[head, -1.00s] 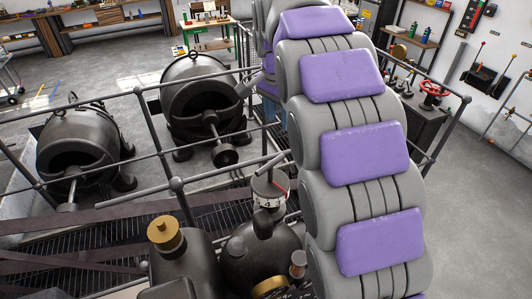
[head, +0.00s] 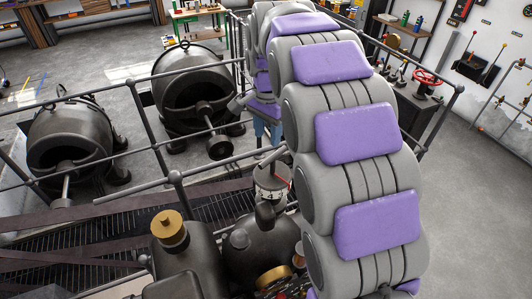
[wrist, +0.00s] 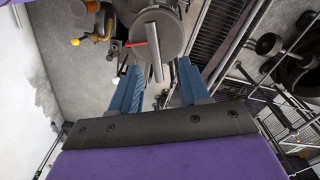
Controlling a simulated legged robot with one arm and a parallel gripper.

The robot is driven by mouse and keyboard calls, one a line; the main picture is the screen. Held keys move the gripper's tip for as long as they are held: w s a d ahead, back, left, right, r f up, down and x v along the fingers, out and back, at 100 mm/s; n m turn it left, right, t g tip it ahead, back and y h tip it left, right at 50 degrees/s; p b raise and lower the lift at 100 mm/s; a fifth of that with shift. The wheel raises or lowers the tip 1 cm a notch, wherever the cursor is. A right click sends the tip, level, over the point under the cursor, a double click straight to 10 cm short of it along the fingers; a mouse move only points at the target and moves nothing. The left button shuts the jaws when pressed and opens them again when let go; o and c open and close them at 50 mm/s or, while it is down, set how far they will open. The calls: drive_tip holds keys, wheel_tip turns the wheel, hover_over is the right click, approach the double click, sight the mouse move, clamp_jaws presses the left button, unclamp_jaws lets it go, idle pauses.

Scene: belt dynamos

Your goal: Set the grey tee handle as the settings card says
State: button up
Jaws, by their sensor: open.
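The grey tee handle (head: 271,158) is a flat bar on top of a round drum (head: 272,183) with a white number scale and a red pointer. In the wrist view the handle (wrist: 155,62) runs up and down the picture over the drum's grey disc (wrist: 171,34), and the red pointer (wrist: 136,44) sticks out left. My gripper (head: 268,134) has blue fingers just behind the handle in the head view. In the wrist view my gripper (wrist: 160,82) is open, with the handle's near end between its fingertips; contact cannot be told. I cannot make out a settings card.
Dark machines with a brass cap (head: 169,226) stand close by the drum. A metal railing (head: 110,143) crosses behind it. Two black dynamos (head: 195,88) stand beyond. A red handwheel (head: 428,78) sits on a bench at right. Grey floor is open at far right.

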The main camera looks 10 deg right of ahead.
sight(273, 155)
drive_tip(key=d+f, duration=0.1)
drive_tip(key=f, duration=0.1)
drive_tip(key=d+f, duration=0.1)
drive_tip(key=f, duration=0.1)
drive_tip(key=f+p, duration=0.1)
drive_tip(key=f, duration=0.1)
drive_tip(key=shift+s+d+f, duration=0.1)
drive_tip(key=shift+d+f, duration=0.2)
drive_tip(key=shift+d, duration=0.1)
drive_tip(key=f, duration=0.1)
drive_tip(key=a+f, duration=0.1)
drive_tip(key=f, duration=0.1)
drive_tip(key=shift+p, duration=0.3)
drive_tip(key=shift+a+f, duration=0.4)
drive_tip(key=shift+d, duration=0.35)
drive_tip(key=shift+c, duration=0.2)
drive_tip(key=shift+d, duration=0.25)
drive_tip(key=c, duration=0.3)
drive_tip(key=shift+a, duration=0.15)
clamp_jaws()
